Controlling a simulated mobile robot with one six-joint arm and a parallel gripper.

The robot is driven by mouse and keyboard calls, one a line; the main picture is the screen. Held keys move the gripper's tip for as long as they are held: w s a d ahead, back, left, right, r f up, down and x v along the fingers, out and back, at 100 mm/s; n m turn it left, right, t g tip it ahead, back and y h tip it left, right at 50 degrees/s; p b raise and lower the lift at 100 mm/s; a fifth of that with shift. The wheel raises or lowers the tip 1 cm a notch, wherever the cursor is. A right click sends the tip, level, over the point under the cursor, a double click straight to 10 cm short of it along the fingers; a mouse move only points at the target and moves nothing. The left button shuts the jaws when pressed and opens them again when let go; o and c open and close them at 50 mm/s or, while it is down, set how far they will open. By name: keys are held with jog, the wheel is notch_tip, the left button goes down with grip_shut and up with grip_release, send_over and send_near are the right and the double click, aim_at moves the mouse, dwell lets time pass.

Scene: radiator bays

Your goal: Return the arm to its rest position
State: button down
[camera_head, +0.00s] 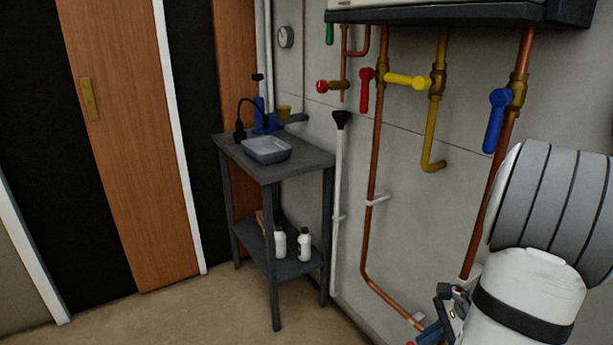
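My arm shows at the lower right as a grey ribbed joint and a white link with a black band. Dark parts of what looks like my gripper (452,308) show just left of the white link, low in front of the wall and close to the foot of a copper pipe. A small blue part sits below them near the bottom edge. The fingertips are not clearly visible, so I cannot tell whether they are open or shut, or whether they hold anything.
Copper pipes (372,190) and a yellow pipe (434,115) with red, yellow and blue valve handles run down the wall beneath a boiler (460,12). A dark table (313,160) holds a grey tray (266,157); white bottles (280,243) stand on its lower shelf. The floor at left is clear.

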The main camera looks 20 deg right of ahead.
jog(key=s+a+r+n+h+p, duration=0.1)
jog(key=a+r+n+h+p, duration=0.2)
jog(key=a+r+n+p, duration=0.4)
jog(key=a+r+n+h+p, duration=0.2)
jog(key=a+r+n+p, duration=0.6)
jog(key=a+r+n, duration=0.6)
notch_tip(320, 180, up, 8)
jog(key=shift+s+a+f+g+h, duration=0.15)
jog(key=shift+s+a+g+h, duration=0.25)
jog(key=shift+a, duration=0.85)
jog(key=shift+d, duration=0.1)
